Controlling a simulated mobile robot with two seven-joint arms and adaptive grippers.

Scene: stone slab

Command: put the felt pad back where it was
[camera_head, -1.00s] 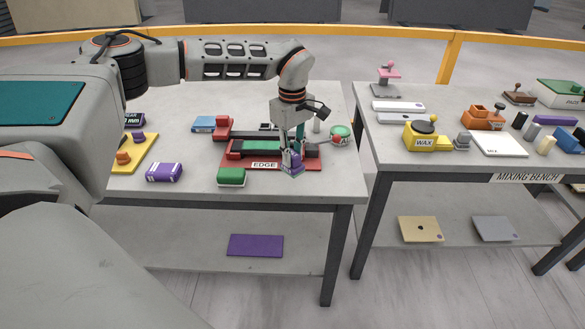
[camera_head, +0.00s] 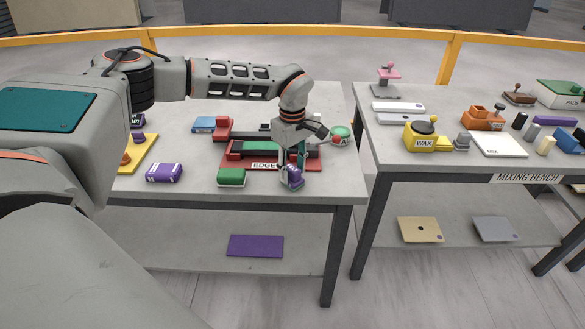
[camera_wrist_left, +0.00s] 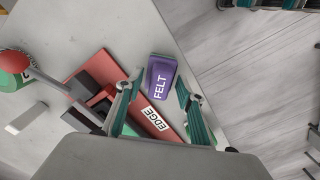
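The purple felt pad (camera_head: 293,178) is near the front edge of the left table, at the front right corner of the red EDGE tray (camera_head: 318,163). In the left wrist view the pad (camera_wrist_left: 160,80) has its FELT label facing up. I cannot tell whether the pad touches the table. The fingers also show in the wrist view (camera_wrist_left: 159,86). The EDGE tray (camera_wrist_left: 168,126) is partly hidden by my gripper. My right gripper is not in view.
A green block (camera_head: 231,177) and a purple-and-white block (camera_head: 164,173) lie left of the pad along the front. A green-topped round thing (camera_head: 341,132) stands behind right. The table's front edge is close to the pad. Bare tabletop lies between the tray and the right edge.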

